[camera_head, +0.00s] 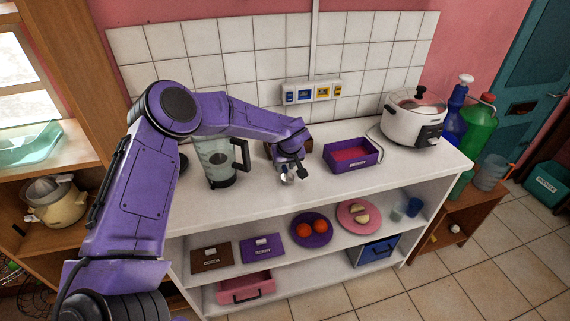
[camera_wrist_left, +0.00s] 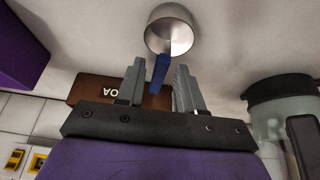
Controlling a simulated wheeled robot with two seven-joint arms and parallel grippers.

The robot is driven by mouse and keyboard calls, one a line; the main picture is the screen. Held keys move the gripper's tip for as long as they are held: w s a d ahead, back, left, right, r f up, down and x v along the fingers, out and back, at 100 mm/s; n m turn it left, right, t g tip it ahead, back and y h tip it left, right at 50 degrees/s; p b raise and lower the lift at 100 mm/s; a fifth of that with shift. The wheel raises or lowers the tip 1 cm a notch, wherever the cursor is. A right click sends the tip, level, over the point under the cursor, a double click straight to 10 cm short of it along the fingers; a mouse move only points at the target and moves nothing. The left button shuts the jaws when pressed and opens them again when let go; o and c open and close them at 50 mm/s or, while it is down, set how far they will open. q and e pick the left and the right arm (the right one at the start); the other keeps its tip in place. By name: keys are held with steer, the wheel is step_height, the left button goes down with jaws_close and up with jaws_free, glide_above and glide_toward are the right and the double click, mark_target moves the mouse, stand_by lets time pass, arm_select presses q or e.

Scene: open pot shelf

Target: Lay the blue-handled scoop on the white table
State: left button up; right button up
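The scoop has a round metal bowl and a blue handle (camera_wrist_left: 160,72). In the wrist view its bowl (camera_wrist_left: 171,30) shows against the white table (camera_wrist_left: 90,28), with its mouth facing the camera. The scoop also shows small in the head view (camera_head: 287,177), just below my left gripper (camera_head: 290,168), over the white table (camera_head: 245,201). In the wrist view my left gripper (camera_wrist_left: 160,72) has its fingers apart, one on each side of the blue handle, with gaps visible. I cannot tell for sure whether the scoop rests fully on the table. My right gripper is out of view.
A brown cocoa box (camera_wrist_left: 88,90) stands behind the gripper. A blender (camera_head: 221,163) stands to the left, and an open purple box (camera_head: 352,155) to the right. A white cooker (camera_head: 407,125) is at the right end. The front strip of the table is clear.

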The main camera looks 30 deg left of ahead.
arm_select(q)
steer(key=shift+r, duration=0.25)
steer(key=b+v, duration=0.1)
steer(key=v, duration=1)
steer(key=shift+r, duration=0.4)
steer(key=shift+d, duration=0.2)
